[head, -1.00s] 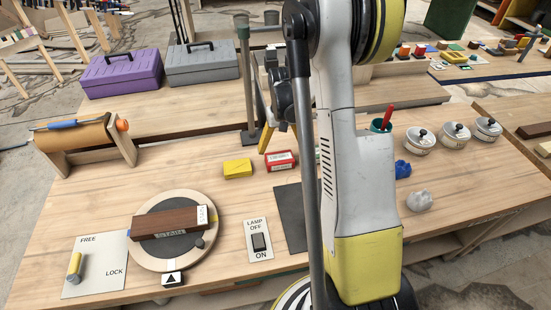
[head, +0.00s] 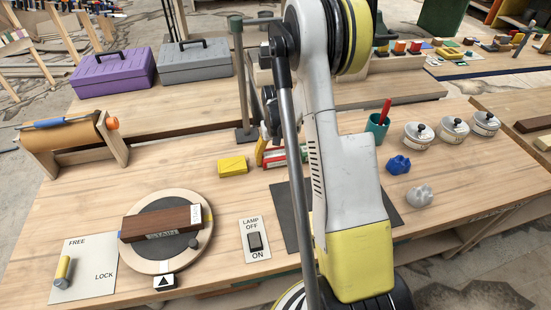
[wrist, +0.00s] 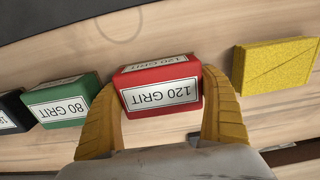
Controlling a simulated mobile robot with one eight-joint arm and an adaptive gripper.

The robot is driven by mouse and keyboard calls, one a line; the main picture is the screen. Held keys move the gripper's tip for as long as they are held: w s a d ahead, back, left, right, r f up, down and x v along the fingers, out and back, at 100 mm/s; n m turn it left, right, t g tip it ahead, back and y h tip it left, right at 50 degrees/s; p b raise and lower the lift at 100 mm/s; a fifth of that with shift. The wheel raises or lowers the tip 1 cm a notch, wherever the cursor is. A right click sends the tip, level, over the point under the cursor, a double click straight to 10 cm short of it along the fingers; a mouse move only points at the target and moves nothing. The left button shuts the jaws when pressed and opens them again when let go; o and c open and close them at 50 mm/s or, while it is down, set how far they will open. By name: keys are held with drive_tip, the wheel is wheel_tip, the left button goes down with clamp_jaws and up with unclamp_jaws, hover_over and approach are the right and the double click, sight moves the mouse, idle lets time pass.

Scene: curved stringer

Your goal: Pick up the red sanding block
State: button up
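The red sanding block (wrist: 160,89), labelled "120 GRIT", lies on the wooden bench and fills most of the gap between my gripper's fingers in the wrist view. My gripper (wrist: 162,82) has its yellow fingers spread, one on each side of the block. Thin gaps seem to show, but contact is hard to judge. In the head view, the red block (head: 279,158) is partly hidden by my arm. One yellow finger of my gripper (head: 262,152) shows at the block's left side.
A yellow block (head: 233,165) lies beside the red one and shows in the wrist view (wrist: 273,65). On the other side are a green "80 GRIT" block (wrist: 65,103) and a dark block (wrist: 12,111). A lamp switch (head: 255,240) and turntable (head: 180,255) lie nearer.

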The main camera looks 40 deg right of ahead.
sight(275, 153)
drive_tip(key=shift+r, duration=0.1)
wheel_tip(275, 153, up, 4)
drive_tip(key=shift+r+p, duration=0.15)
drive_tip(key=shift+p, duration=0.95)
drive_tip(key=s+d+r+p, duration=0.3)
drive_tip(key=s+d+r, duration=0.3)
drive_tip(key=s, duration=0.3)
drive_tip(key=shift+s+d+r, duration=0.25)
drive_tip(key=shift+s+d, duration=0.05)
drive_tip(key=shift+d, duration=0.05)
drive_tip(key=o, duration=0.5)
drive_tip(key=shift+c, duration=1.3)
